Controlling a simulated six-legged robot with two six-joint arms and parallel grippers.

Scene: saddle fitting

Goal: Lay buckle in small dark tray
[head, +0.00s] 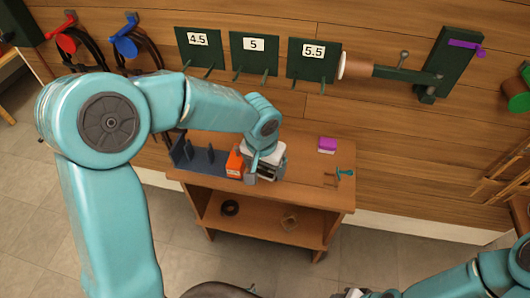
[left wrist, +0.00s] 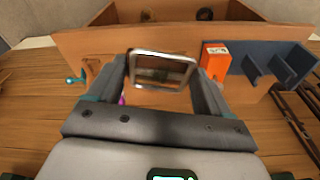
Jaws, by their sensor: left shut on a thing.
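The buckle (left wrist: 187,63), a silvery rectangular frame, is in the left wrist view between the fingers of my left gripper (left wrist: 160,80). The gripper is shut on it, and the wooden bench top shows through the frame. In the head view my left gripper (head: 262,172) is low over the bench, just right of the orange box, and hides the buckle. A dark blue-grey tray with upright dividers (head: 207,160) is left of the box; it also shows in the left wrist view (left wrist: 262,68). I cannot make out another small dark tray.
The orange box (head: 235,163) stands close beside my left gripper. A purple block (head: 327,144) and a small teal-handled tool (head: 344,173) are on the right of the bench (head: 300,190). A dark ring (head: 230,208) lies on the lower shelf.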

